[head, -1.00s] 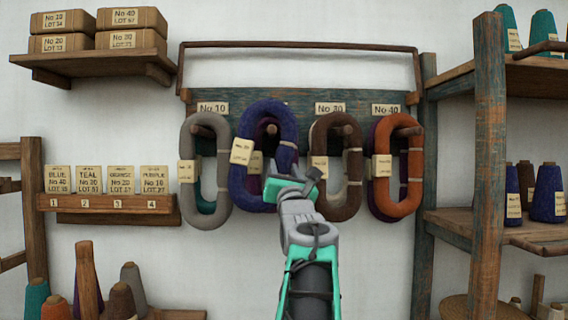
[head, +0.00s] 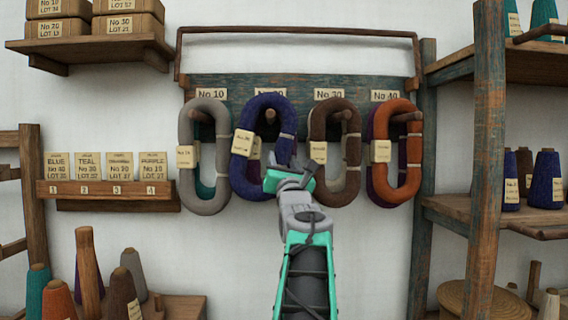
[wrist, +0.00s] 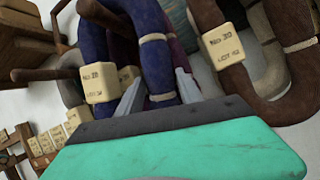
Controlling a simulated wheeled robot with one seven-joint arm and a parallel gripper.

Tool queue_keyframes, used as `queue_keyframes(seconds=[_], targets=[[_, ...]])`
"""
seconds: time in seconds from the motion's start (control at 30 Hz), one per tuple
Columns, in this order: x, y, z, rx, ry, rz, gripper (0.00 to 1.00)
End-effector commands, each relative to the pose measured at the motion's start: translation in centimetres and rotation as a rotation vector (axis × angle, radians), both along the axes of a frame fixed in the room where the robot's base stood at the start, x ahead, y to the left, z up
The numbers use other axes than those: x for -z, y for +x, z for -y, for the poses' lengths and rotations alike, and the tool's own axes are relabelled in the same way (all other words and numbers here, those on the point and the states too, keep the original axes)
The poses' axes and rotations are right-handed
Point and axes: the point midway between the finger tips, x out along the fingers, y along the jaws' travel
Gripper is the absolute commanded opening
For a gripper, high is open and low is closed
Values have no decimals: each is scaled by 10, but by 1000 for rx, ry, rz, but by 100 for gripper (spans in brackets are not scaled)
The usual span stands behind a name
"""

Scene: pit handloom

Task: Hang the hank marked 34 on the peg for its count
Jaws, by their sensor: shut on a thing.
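The blue-violet hank (head: 240,172) is a long loop at the second peg from the left. Its cream tag (head: 243,143) is too small to read surely; the tag also shows in the wrist view (wrist: 98,82). The end of the peg (head: 270,116) shows inside the loop, near its top. The count label above is partly covered by the hank. My gripper (head: 289,180) is at the loop's lower right side, shut on the hank's strand; the fingers show against it in the wrist view (wrist: 158,97). A purple hank (wrist: 185,58) hangs behind, mostly hidden.
A grey hank (head: 188,125) hangs left under No 10, with teal behind it. A brown hank (head: 350,150) hangs close right under No 30, an orange one (head: 412,150) under No 40. A card shelf (head: 110,190) is left; a post (head: 488,160) stands right.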

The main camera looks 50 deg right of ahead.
Motion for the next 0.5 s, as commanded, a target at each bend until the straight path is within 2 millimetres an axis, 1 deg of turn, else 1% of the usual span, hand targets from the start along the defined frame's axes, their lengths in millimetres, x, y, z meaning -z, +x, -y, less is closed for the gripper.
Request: queue_keyframes(seconds=[0.03, 0.4, 0.43, 0.5], targets=[[11, 5, 2, -5, 15, -15, 0], [15, 5, 5, -3, 20, -20, 0], [15, 5, 5, -3, 20, -20, 44], [14, 5, 5, -2, 20, -19, 50]])
